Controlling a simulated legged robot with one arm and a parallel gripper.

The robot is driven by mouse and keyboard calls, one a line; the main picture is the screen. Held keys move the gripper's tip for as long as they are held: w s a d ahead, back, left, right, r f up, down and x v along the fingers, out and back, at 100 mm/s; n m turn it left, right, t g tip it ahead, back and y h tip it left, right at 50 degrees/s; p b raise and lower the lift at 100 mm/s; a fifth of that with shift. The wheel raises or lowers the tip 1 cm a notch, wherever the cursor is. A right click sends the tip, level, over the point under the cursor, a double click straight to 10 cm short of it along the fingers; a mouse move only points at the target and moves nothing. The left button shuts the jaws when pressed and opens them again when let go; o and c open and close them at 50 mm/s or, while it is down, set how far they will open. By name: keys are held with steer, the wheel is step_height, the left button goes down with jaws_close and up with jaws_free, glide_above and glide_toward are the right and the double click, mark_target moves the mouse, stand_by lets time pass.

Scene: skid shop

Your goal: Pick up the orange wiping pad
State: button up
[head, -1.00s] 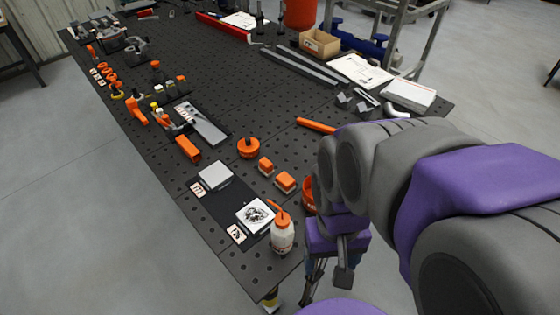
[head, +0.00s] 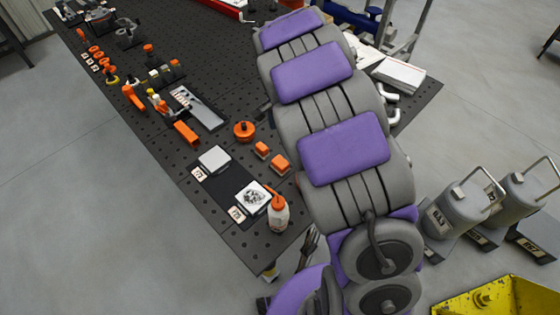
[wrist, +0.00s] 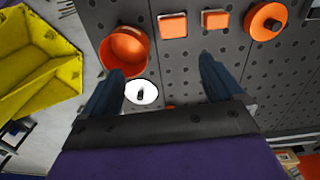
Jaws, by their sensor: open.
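Two small orange blocks, a nearer one (head: 280,164) and a farther one (head: 262,149), sit on the black perforated table. In the wrist view they show at the top as a left block (wrist: 172,25) and a right block (wrist: 215,19). They look alike, and I cannot tell which is the wiping pad. My gripper (wrist: 162,75) is open and empty, pointing down over the table. Both blocks lie beyond its fingertips, apart from them. In the head view my arm hides the gripper.
An orange bowl (wrist: 125,50) lies close to the left finger, with a white disc (wrist: 141,92) below it. A round orange knob (head: 243,131) and a white bottle (head: 278,213) stand near the blocks. A yellow bin (head: 497,300) and grey canisters (head: 458,212) are off the table.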

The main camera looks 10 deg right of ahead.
mark_target(280, 161)
steer(key=shift+m, duration=0.3)
steer(key=f, duration=0.4)
steer(key=w+f, duration=0.1)
steer(key=f, duration=0.4)
steer(key=w+a+f+b, duration=0.1)
steer(key=f, duration=0.3)
steer(key=shift+f, duration=0.35)
steer(key=f, duration=0.5)
steer(key=shift+a+b, duration=0.2)
steer(key=shift+b, duration=0.15)
steer(key=c, duration=1.1)
steer(key=shift+r, duration=0.1)
